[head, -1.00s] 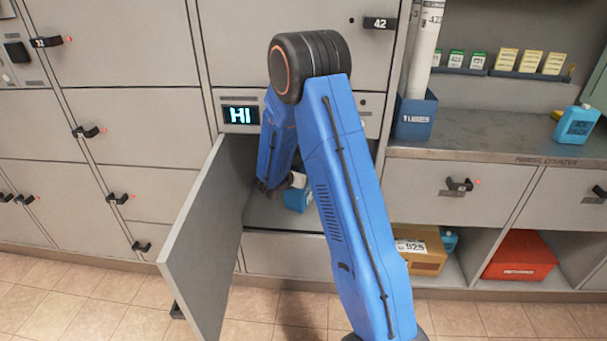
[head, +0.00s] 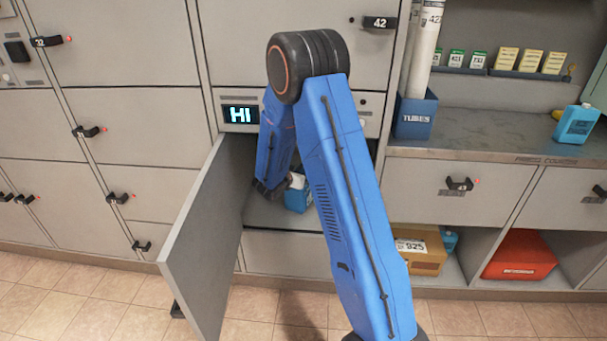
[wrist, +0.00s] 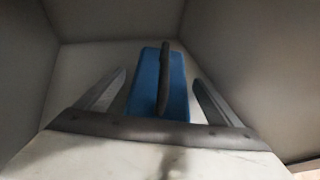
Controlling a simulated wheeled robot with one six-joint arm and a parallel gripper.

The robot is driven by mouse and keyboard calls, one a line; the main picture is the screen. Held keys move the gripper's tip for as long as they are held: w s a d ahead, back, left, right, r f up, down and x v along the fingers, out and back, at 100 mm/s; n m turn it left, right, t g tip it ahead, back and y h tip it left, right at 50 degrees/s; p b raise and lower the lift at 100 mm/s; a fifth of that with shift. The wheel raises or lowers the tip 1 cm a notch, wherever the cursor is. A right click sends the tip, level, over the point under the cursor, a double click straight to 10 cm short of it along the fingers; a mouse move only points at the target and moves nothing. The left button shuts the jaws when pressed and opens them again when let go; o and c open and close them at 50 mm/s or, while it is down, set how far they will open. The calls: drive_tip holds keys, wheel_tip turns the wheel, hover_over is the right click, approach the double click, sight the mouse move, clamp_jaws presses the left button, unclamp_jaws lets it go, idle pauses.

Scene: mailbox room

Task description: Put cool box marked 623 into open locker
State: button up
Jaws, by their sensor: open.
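The open locker (head: 258,207) is under the HI display, with its door (head: 205,235) swung out to the left. A blue box with a dark handle, the cool box (head: 297,199), stands inside on the locker floor; my arm hides part of it in the head view. No number on it can be read. In the wrist view the blue box (wrist: 178,80) stands near the back of the locker, its handle upright. My gripper (wrist: 162,85) is open, its fingers apart on either side of the box, with gaps between them and it.
The open door stands close to the left of my arm. A cardboard box marked 925 (head: 420,262) and a red bag (head: 521,256) sit on the shelf below.

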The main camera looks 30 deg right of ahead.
drive_tip(key=v, duration=1.1)
drive_tip(key=s+d+r+m+g+y, duration=0.1)
drive_tip(key=s+r+m+g, duration=0.1)
drive_tip(key=s+r+m, duration=0.35)
drive_tip(key=s+d+r+m+g, duration=0.1)
drive_tip(key=s+r+m, duration=0.2)
drive_tip(key=s, duration=0.6)
drive_tip(key=s+d+r+m+g+y, duration=0.1)
drive_tip(key=s+r+m+g, duration=0.1)
drive_tip(key=s+r+m, duration=0.4)
drive_tip(key=s+a+r+m+t+y, duration=0.1)
drive_tip(key=s+a+m+y, duration=0.3)
drive_tip(key=s, duration=0.6)
drive_tip(key=s+a+r+m+t+y, duration=0.1)
drive_tip(key=s+a+m+y, duration=0.4)
drive_tip(key=s+a, duration=0.4)
drive_tip(key=shift+s+a+r+m, duration=0.2)
drive_tip(key=shift+s+m, duration=0.35)
drive_tip(key=shift+s, duration=0.6)
